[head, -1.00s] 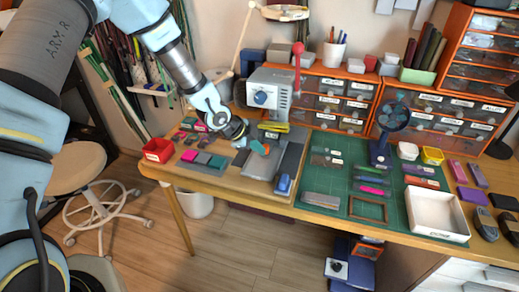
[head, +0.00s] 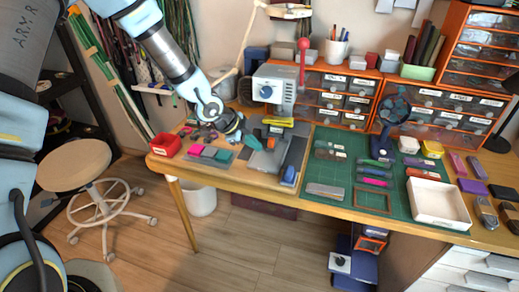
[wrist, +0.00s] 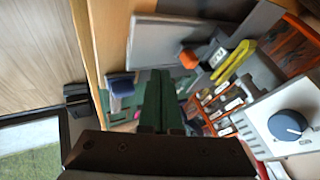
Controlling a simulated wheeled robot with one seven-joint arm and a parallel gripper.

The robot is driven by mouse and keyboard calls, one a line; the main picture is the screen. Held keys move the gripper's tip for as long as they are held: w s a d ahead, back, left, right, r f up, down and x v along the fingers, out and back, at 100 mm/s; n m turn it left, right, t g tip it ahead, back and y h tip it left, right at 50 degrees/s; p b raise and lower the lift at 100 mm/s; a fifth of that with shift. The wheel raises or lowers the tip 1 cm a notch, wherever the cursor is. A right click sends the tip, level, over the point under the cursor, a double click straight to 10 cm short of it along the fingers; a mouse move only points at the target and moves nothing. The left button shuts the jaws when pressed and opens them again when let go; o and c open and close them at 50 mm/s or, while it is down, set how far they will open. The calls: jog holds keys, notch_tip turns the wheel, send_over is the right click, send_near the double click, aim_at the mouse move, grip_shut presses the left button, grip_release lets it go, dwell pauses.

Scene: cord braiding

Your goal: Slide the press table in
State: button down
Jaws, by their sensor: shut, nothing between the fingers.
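The press (head: 274,88) is a grey box with a blue knob and a red-ball lever, at the back of the bench. It also shows at the right of the wrist view (wrist: 290,125). A flat grey plate, which looks like the press table (head: 264,161), lies in front of it. In the wrist view the plate (wrist: 165,42) lies beyond my fingers, with an orange knob (wrist: 188,58) near its edge.
A yellow piece (head: 278,122) lies below the press. A blue block (head: 289,175) stands right of the plate. A red bin (head: 165,145) and small coloured blocks (head: 210,152) lie to the left. A green mat (head: 330,172) with tools and a white tray (head: 438,203) fills the right.

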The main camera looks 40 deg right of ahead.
jog(key=v, duration=0.6)
jog(key=shift+a+r, duration=0.1)
jog(key=w+a+r+n+t+y, duration=0.1)
jog(key=w+a+r+n+y, duration=0.2)
jog(key=a, duration=0.6)
jog(key=w+a+n+t+y, duration=0.1)
jog(key=w+a+n, duration=0.3)
jog(key=a+n, duration=0.3)
jog(key=w+a+r+n+t+y, duration=0.1)
jog(key=w+a+r+n+t, duration=0.15)
jog(key=a, duration=0.75)
jog(key=s+a+r+n+g+y, duration=0.1)
jog(key=s+a+r+n, duration=0.1)
jog(key=a+n, duration=0.5)
jog(key=s+a+r+n+g+y, duration=0.1)
jog(key=s+a+r+n, duration=0.1)
jog(key=s+a+n, duration=0.2)
jog(key=a+n, duration=0.3)
jog(key=a, duration=0.3)
jog(key=shift+s+r+n, duration=0.2)
jog(key=shift+r+n, duration=0.1)
jog(key=shift+n, duration=0.05)
